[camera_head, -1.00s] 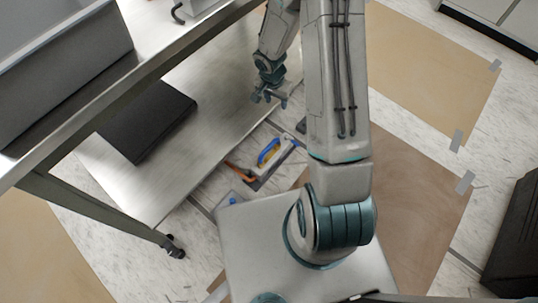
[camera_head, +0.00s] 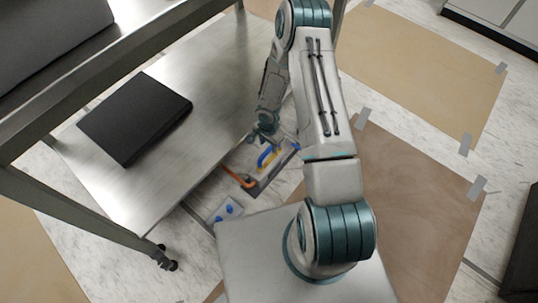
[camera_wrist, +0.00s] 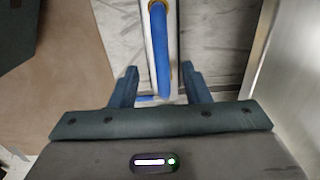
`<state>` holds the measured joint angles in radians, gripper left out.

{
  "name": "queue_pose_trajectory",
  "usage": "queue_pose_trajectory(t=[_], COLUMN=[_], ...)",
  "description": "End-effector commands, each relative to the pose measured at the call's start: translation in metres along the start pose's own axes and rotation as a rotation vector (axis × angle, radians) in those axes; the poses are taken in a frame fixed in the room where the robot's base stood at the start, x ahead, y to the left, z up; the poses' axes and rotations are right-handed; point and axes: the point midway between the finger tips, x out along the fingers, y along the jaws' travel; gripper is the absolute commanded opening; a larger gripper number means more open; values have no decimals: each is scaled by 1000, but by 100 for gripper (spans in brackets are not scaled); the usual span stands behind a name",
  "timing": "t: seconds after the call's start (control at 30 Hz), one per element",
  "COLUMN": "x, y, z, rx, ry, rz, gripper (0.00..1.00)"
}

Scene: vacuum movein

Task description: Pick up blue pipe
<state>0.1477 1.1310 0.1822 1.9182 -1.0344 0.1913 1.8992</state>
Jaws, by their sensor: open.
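The blue pipe (camera_head: 265,155) lies low by the floor, in a dark flat holder (camera_head: 262,184) beside the table's lower shelf. In the wrist view the blue pipe (camera_wrist: 161,50) runs from the top edge down to between the fingers, with a yellow-orange part at its upper end. My gripper (camera_wrist: 160,72) is open, one finger on each side of the pipe's line, with gaps on both sides. I cannot tell how far above the pipe the fingers are. In the head view my gripper (camera_head: 264,136) is just above the pipe and partly blurred into it.
A yellow piece (camera_head: 272,160) and an orange curved piece (camera_head: 238,177) lie next to the pipe. A small tray with blue bits (camera_head: 227,210) is nearer. The metal shelf (camera_head: 185,150) holds a black flat box (camera_head: 135,117). A table leg (camera_head: 90,215) stands at left.

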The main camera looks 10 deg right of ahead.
Motion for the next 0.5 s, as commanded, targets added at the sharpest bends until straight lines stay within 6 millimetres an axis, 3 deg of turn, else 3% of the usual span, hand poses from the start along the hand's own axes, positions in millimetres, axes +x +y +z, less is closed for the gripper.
queue_pose_trajectory(t=[0.33,0.5], x=[44,55], y=[-1,-2], z=[-8,-8], rx=[1,1], ry=[-1,0], rz=[2,1], gripper=[43,43])
